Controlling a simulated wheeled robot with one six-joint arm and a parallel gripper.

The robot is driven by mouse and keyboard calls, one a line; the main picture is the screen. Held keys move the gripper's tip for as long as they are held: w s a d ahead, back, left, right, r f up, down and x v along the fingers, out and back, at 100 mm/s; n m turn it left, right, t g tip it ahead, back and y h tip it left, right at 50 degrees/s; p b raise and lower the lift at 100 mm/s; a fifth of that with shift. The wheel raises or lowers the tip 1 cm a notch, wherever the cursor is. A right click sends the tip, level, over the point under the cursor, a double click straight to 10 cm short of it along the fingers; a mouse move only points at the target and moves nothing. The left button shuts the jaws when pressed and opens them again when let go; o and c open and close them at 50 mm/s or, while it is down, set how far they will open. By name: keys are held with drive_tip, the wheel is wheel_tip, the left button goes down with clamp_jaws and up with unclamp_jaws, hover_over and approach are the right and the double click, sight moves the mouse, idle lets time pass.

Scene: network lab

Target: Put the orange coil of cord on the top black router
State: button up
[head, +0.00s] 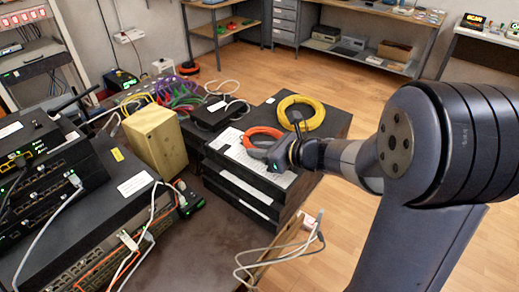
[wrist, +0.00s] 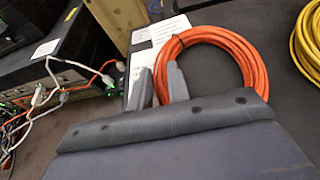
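The orange coil of cord (head: 263,135) is at the top of the dark equipment stack, over its white label; I cannot tell whether it is lifted. My gripper (head: 277,152) is at the coil's near right side. In the wrist view, the fingers of my gripper (wrist: 162,84) stand on both sides of the orange coil's (wrist: 234,42) left strands and appear closed on them. A black router (head: 25,136) sits on top of the left stack of network gear.
A yellow coil (head: 302,110) lies just behind the orange one. A beige box (head: 155,140) stands between the two stacks. A small black box (head: 218,114) and loose coloured cables (head: 178,90) are behind. White cables hang over the left gear.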

drive_tip(key=o, duration=0.4)
drive_tip(key=shift+r, duration=0.1)
drive_tip(key=shift+r+p, duration=0.15)
drive_tip(key=shift+p, duration=0.2)
drive_tip(key=v, duration=1.2)
